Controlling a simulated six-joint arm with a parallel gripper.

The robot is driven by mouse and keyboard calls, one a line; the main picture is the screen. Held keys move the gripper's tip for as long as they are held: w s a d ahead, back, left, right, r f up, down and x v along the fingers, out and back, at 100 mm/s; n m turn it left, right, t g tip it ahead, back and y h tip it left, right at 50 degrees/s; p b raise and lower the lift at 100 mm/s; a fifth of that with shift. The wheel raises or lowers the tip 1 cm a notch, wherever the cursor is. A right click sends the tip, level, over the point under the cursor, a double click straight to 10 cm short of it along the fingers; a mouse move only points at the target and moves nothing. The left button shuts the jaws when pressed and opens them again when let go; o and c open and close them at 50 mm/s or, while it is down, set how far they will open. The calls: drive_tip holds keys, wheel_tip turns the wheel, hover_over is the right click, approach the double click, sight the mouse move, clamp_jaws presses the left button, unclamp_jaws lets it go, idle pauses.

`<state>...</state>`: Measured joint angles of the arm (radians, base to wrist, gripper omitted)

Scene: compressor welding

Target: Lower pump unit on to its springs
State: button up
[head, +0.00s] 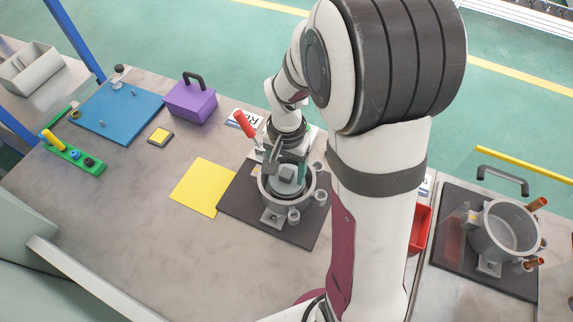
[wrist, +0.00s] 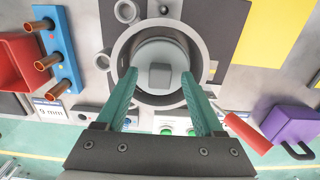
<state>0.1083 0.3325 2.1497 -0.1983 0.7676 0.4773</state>
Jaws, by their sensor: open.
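The pump unit, a grey round body with a square block on top (head: 286,180), sits inside a grey open shell (head: 275,215) on a dark mat. In the wrist view the pump unit (wrist: 160,75) is roughly centred in the shell's round opening (wrist: 118,60). My gripper (wrist: 160,72) is open, its green fingers on either side of the pump unit's block with gaps showing. In the head view my gripper (head: 287,166) is over the shell, partly hidden by its own body. The springs under the pump unit are hidden, so I cannot tell whether it rests on them.
A yellow sheet (head: 200,187), a purple box (head: 190,102) and a blue board (head: 115,110) lie to the left. A second shell (head: 505,232) and a red bin (head: 420,228) are to the right. The front-left table is clear.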

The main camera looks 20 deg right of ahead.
wheel_tip(320, 180, up, 16)
drive_tip(key=s+a+f+n+y, duration=0.1)
drive_tip(key=s+a+f, duration=0.1)
drive_tip(key=s, duration=0.7)
drive_tip(key=s+a+f+n, duration=0.2)
drive_tip(key=s+a, duration=0.3)
drive_tip(key=s, duration=0.5)
drive_tip(key=shift+f+y, duration=0.4)
